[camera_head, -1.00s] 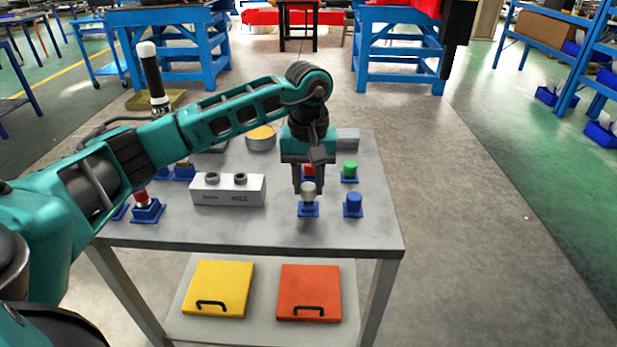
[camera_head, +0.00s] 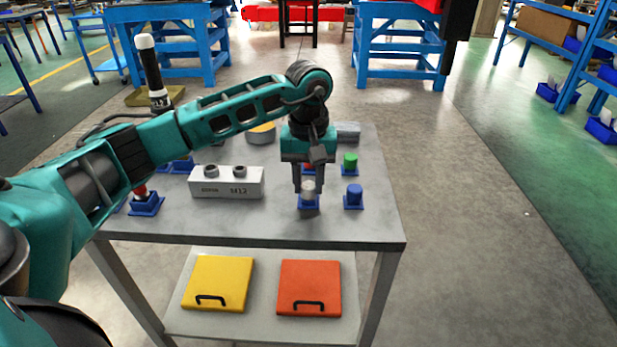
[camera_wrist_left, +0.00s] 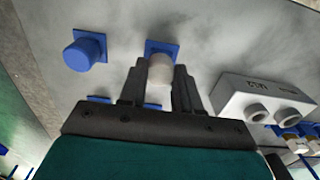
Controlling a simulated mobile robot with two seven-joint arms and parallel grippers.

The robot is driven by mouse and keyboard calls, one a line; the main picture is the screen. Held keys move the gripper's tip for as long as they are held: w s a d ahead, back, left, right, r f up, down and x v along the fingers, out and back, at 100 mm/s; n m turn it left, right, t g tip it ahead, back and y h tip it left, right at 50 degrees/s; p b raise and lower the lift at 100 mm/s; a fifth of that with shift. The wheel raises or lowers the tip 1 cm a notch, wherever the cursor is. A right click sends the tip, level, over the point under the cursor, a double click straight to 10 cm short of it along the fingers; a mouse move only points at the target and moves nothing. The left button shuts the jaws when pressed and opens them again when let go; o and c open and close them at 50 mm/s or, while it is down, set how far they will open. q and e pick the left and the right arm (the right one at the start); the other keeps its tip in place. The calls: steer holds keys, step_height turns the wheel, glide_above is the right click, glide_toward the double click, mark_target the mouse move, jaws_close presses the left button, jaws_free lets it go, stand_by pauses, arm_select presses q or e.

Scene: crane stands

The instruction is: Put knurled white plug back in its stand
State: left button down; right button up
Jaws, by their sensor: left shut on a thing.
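The white plug (camera_head: 308,187) is upright at its blue stand (camera_head: 308,203) near the front of the grey table. It also shows in the left wrist view (camera_wrist_left: 160,68), with the blue stand (camera_wrist_left: 162,46) beyond it. My left gripper (camera_head: 308,190) points down and is shut on the plug, with one finger on each side. The plug's lower end is low at the stand; whether it is fully seated is hard to tell. My right gripper is not in view.
A blue plug in its stand (camera_head: 353,196) is close on the right, and a green one (camera_head: 349,163) is behind it. A grey block with two holes (camera_head: 226,183) lies to the left. A red plug (camera_head: 141,193) stands further left.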

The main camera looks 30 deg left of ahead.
mark_target(309, 185)
arm_select(q)
steer(key=c, duration=0.7)
jaws_free()
steer(key=shift+f, duration=0.15)
steer(key=shift+r+p, duration=1.8)
steer(key=shift+r, duration=0.75)
